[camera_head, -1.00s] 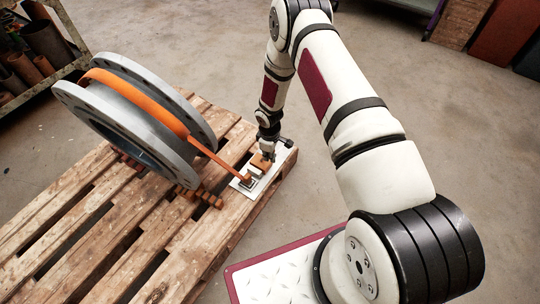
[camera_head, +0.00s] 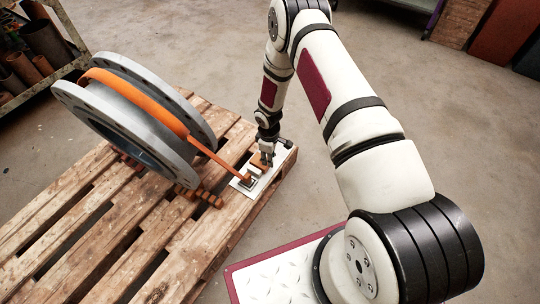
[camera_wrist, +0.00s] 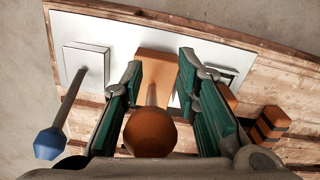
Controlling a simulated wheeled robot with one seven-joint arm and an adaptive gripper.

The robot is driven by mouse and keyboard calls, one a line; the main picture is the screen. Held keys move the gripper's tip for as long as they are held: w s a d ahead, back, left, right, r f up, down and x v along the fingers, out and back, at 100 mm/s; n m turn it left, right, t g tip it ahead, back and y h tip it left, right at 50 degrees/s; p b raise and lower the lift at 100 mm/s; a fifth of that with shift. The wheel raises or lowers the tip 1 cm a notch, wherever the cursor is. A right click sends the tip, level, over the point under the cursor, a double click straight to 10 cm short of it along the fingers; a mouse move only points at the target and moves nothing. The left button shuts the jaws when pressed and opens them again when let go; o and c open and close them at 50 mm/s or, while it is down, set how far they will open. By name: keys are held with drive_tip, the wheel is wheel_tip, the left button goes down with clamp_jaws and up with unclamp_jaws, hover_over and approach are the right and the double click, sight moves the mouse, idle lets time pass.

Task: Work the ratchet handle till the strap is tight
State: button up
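The ratchet handle is an orange-brown lever with a round ball knob (camera_wrist: 150,132), rising from an orange block (camera_wrist: 155,66) on a white plate (camera_wrist: 112,28). My gripper (camera_wrist: 160,72) has its green-padded fingers apart on either side of the rod and knob, with gaps showing beside the knob. In the head view my gripper (camera_head: 267,158) points down over the plate (camera_head: 281,153). The orange strap (camera_head: 222,163) runs from around the grey flanged pipe (camera_head: 128,120) to a buckle (camera_head: 247,181) on the plate. Its tension cannot be told.
A second lever with a blue knob (camera_wrist: 50,143) stands on the plate, left of my gripper. Brown chocks (camera_head: 208,197) with dark bands lie by the pipe.

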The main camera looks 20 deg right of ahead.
drive_tip(key=shift+w+r, duration=0.15)
wheel_tip(320, 180, up, 12)
drive_tip(key=shift+a+f, duration=0.1)
idle(0.5)
idle(0.4)
